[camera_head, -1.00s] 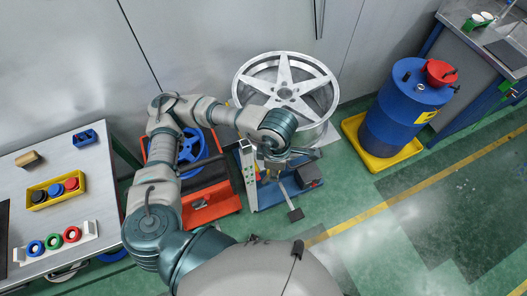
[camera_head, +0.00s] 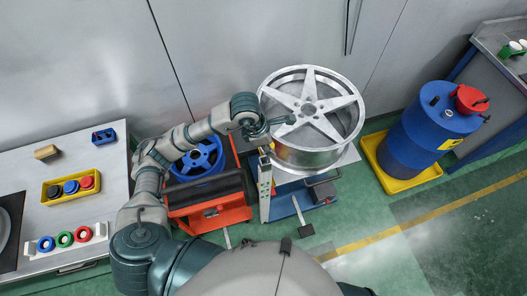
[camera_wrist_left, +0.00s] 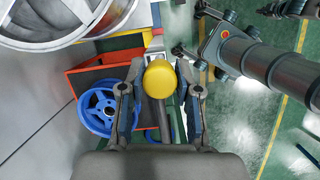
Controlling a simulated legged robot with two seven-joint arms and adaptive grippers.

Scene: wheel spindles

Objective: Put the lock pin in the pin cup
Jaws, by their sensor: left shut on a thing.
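My left gripper (camera_head: 284,121) is at the left edge of the silver wheel, above the tool stand, in the head view. In the left wrist view its two fingers (camera_wrist_left: 160,92) are closed around a pin with a round yellow head (camera_wrist_left: 160,78), which looks like the lock pin. The pin's grey shaft runs down between the fingers. In the head view the gripper's hold on the pin is too small to make out. I cannot clearly pick out the pin cup in either view. My right gripper is not in view.
The silver wheel (camera_head: 311,105) is close to the gripper. A blue wheel (camera_head: 197,158) lies on a red cart (camera_head: 212,215). A left table (camera_head: 103,180) bears a yellow tray (camera_head: 55,196) with coloured pieces. A blue barrel (camera_head: 430,120) stands right; green floor lies open in front.

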